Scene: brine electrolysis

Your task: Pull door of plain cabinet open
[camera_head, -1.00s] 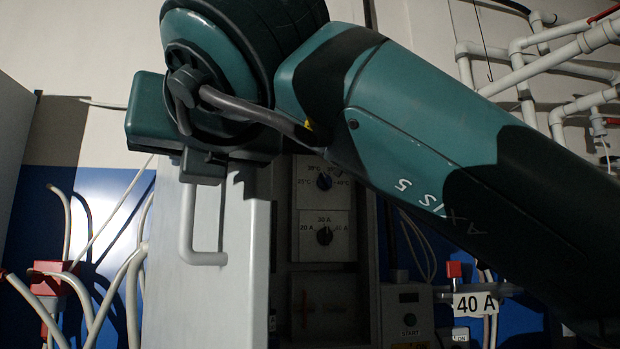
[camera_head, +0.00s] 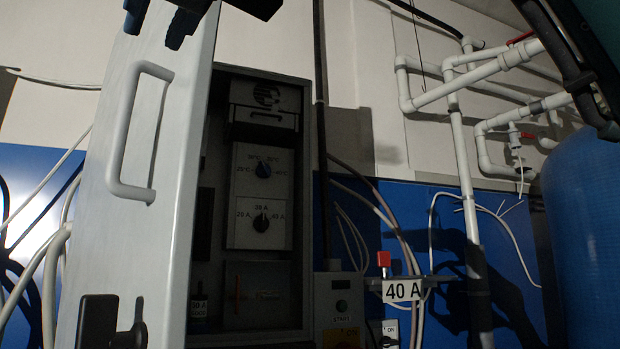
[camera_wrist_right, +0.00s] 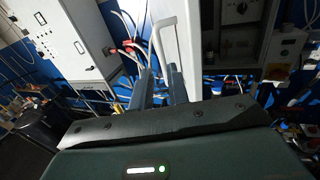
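The plain cabinet (camera_head: 307,190) has its pale grey door (camera_head: 180,230) standing open to the left, with the dials inside exposed. The door's handle (camera_head: 120,140) is a pale grey bow on its outer face; it also shows in the right wrist view (camera_wrist_right: 165,38). My left gripper is not in view.
A dark latch-like part (camera_head: 98,320) shows low on the door. White pipes (camera_head: 460,150) and a blue tank (camera_head: 590,230) stand further right. Cables hang at the left.

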